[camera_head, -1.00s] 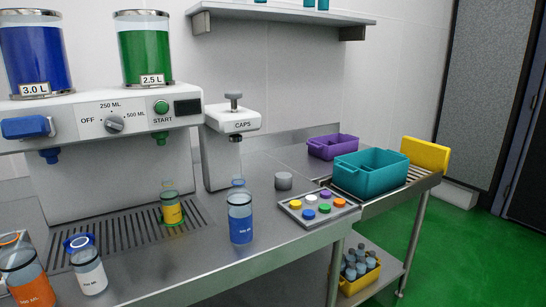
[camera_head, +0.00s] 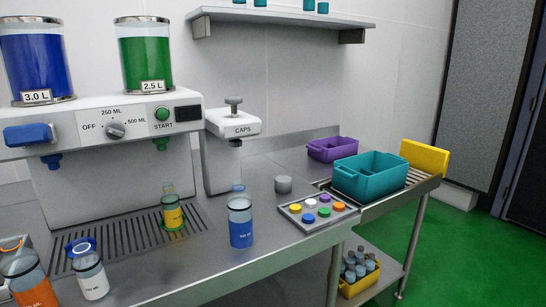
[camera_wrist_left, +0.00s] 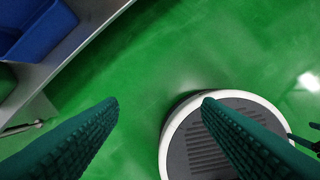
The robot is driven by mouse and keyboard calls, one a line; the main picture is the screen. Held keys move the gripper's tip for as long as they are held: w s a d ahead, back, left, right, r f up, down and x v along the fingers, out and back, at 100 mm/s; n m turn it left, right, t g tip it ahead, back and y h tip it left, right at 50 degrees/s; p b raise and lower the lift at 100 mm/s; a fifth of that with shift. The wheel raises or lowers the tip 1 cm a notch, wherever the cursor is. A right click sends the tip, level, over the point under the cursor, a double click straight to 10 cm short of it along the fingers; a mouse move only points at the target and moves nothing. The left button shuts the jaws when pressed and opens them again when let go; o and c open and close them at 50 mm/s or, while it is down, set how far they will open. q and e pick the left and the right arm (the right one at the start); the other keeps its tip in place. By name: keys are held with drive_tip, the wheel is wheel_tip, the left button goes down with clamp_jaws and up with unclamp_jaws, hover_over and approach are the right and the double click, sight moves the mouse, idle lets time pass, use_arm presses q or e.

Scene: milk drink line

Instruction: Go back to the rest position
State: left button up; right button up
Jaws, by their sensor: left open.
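My left gripper (camera_wrist_left: 160,102) shows only in the left wrist view. Its two dark green ridged fingers are wide apart with nothing between them, above the green floor. Neither gripper shows in the head view. On the steel counter in the head view stand a bottle with blue liquid (camera_head: 241,228), a small yellow-labelled bottle (camera_head: 173,217) on the drain grate, a white-labelled bottle (camera_head: 92,279) and an orange-labelled bottle (camera_head: 30,284).
The dispenser (camera_head: 100,124) stands at the back left, the caps press (camera_head: 232,125) beside it. A tray of coloured caps (camera_head: 294,211) lies near the front edge. A teal crate (camera_head: 359,182) and purple crate (camera_head: 324,150) stand right. A yellow crate (camera_head: 346,291) with bottles sits below.

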use_arm(q)
drive_tip(key=s+a+f+g+p, duration=0.1)
drive_tip(key=s+f+p, duration=0.1)
drive_tip(key=s+f, duration=0.7)
drive_tip(key=s+a+f+p, duration=0.2)
drive_tip(key=s+f, duration=0.8)
drive_tip(key=f, duration=0.4)
drive_tip(key=shift+a+g, duration=0.15)
drive_tip(key=shift+g, duration=0.25)
drive_tip(key=shift+s, duration=0.1)
